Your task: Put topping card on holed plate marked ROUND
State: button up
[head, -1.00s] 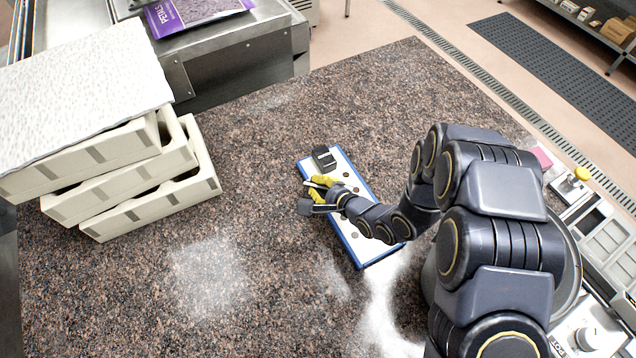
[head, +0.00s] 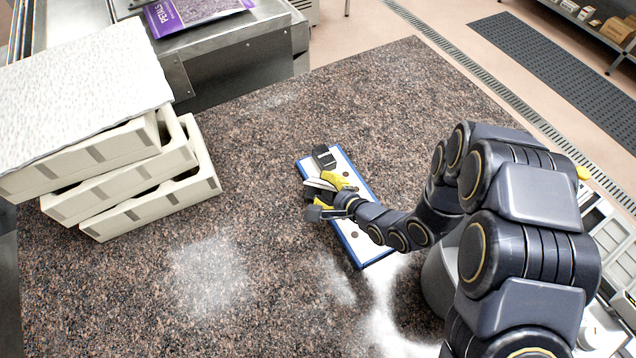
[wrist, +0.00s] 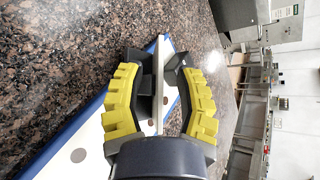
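A thin pale card (wrist: 160,90) stands edge-on between the yellow fingers of my gripper (wrist: 160,72) in the wrist view. Dark pieces lie close on both sides of it; I cannot tell whether the finger pads press on it. In the head view the card (head: 319,184) shows as a white strip by my gripper (head: 325,192), over the left edge of a white, blue-edged plate (head: 372,248) with dark round holes. The plate also shows in the wrist view (wrist: 62,163). My gripper hides part of it. No ROUND marking is readable.
A dark block (head: 323,157) sits on the plate's far end. Stacked cream moulds (head: 150,212) under a white slab (head: 80,85) stand at the left. A purple bag (head: 195,12) lies on a metal machine behind. Granite counter (head: 260,130) around the plate is clear.

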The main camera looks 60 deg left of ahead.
notch_tip(320, 180, up, 7)
dwell(0.3)
jog(key=shift+d, duration=0.1)
dwell(0.4)
